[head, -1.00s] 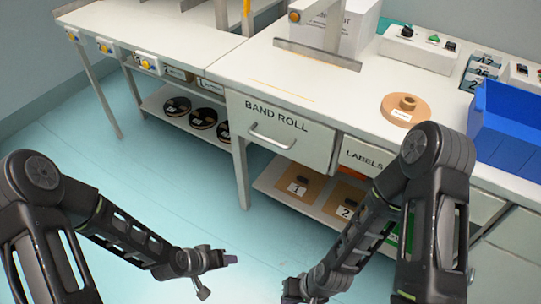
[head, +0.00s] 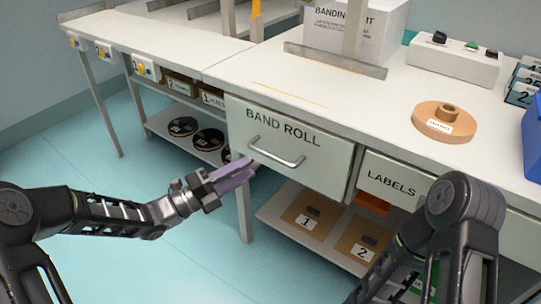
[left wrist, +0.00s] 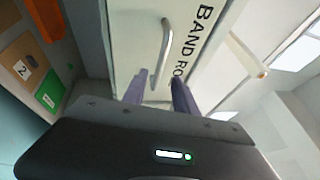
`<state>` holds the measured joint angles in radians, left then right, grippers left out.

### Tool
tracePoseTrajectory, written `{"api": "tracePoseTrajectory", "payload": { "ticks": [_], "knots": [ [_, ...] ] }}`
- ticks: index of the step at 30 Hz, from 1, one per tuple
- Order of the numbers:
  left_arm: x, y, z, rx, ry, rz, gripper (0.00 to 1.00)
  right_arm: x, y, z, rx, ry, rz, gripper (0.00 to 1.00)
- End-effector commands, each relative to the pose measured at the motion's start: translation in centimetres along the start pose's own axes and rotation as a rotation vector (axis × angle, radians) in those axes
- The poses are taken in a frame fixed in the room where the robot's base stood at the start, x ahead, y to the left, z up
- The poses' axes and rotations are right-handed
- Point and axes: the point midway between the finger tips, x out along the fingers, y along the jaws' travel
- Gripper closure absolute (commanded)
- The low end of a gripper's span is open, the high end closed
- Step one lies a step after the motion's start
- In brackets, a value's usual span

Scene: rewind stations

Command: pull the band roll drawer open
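The band roll drawer (head: 315,165) is a pale front lettered BAND ROLL under the bench top, with a grey bar handle (head: 275,152). It looks shut. In the left wrist view the drawer front (left wrist: 205,75) is straight ahead, with its handle (left wrist: 163,50) upright in the picture. My left gripper (head: 240,172) is just left of and in front of the handle. In the left wrist view its two fingers (left wrist: 159,85) are apart, with the handle's near end roughly in line with the gap; I see no grip on it. My right gripper is outside the views.
The labels drawer (head: 392,182) is to the right. A lower shelf (head: 275,212) holds brown numbered boxes. A tan roll (head: 444,122) and a white carton (head: 355,30) stand on the bench. A bench leg (head: 243,205) is below my left gripper. The floor in front is clear.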

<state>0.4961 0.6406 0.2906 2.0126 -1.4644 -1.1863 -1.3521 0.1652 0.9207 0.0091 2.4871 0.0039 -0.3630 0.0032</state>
Motion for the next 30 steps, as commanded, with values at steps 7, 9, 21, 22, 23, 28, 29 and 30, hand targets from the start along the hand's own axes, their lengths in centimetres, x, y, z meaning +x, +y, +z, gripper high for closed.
{"api": "tracePoseTrajectory", "payload": {
  "ticks": [7, 9, 21, 22, 23, 28, 29, 30],
  "knots": [
    [0.2, 0.1, 0.0, -0.005, -0.001, 0.002, 0.66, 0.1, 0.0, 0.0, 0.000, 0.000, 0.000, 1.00],
    [0.6, 0.1, 0.0, -0.005, -0.001, 0.001, 0.66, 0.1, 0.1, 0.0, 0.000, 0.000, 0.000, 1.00],
    [6.2, 0.2, -0.1, -0.006, 0.000, 0.001, 0.66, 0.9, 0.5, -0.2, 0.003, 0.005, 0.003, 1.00],
    [6.5, 0.2, 0.0, -0.006, 0.000, 0.001, 0.66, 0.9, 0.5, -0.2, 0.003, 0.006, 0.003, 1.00],
    [6.9, 0.2, 0.0, -0.006, 0.000, 0.001, 0.66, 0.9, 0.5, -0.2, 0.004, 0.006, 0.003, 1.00],
    [7.8, 0.1, 0.0, -0.006, -0.002, 0.002, 0.66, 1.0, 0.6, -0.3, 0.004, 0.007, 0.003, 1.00],
    [7.8, 0.1, 0.1, -0.006, -0.002, 0.003, 0.66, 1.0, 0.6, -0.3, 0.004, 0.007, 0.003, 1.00],
    [7.8, 0.1, 0.1, -0.006, -0.002, 0.003, 0.66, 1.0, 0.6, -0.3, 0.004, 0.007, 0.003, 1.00]
  ]
}}
